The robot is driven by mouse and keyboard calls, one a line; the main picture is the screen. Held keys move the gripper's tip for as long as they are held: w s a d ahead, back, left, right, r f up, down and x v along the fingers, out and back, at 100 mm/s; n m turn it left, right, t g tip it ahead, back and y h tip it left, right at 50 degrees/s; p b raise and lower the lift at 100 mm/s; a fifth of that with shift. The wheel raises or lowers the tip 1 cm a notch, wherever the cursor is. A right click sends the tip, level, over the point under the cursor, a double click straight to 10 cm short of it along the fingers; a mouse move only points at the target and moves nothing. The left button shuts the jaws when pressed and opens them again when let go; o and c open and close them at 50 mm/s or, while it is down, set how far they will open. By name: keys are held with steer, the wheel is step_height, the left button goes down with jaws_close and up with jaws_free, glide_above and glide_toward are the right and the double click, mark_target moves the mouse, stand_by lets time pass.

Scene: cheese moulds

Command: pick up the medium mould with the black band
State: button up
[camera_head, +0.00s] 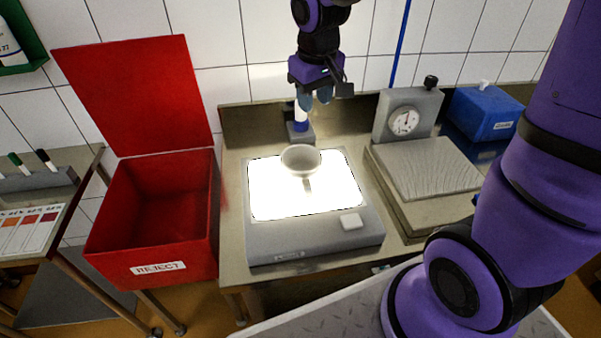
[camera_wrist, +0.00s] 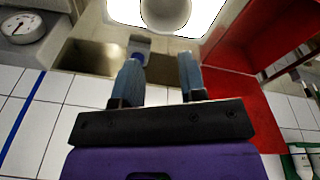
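A pale grey round mould (camera_head: 301,160) stands on the lit panel of a light box (camera_head: 262,236). I cannot make out a black band on it. A narrow dark mark shows on the panel just in front of it. In the wrist view the mould (camera_wrist: 165,12) is at the top edge, partly cut off, beyond the fingertips. My gripper (camera_head: 317,100) hangs above and behind the mould, apart from it. In the wrist view its two blue-grey fingers (camera_wrist: 160,68) are spread with nothing between them.
An open red reject bin (camera_head: 150,215) stands left of the light box. A dial scale (camera_head: 420,170) stands to the right, with a blue box (camera_head: 485,112) behind it. A small grey stand with a white and blue piece (camera_head: 299,132) is behind the light box, near my gripper.

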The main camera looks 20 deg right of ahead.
steer(key=n+g, duration=0.1)
steer(key=g, duration=0.1)
glide_above(286, 166)
steer(key=w, duration=0.1)
step_height(286, 166, down, 13)
steer(key=shift+w+r, duration=0.15)
steer(key=shift+r, duration=0.05)
step_height(286, 166, down, 6)
steer(key=shift+a+r, duration=0.1)
steer(key=shift+r, duration=0.05)
steer(key=f, duration=0.2)
steer(key=s+f, duration=0.1)
steer(key=f, duration=0.1)
steer(key=shift+s+f, duration=0.1)
steer(key=shift+f, duration=0.6)
jaws_close()
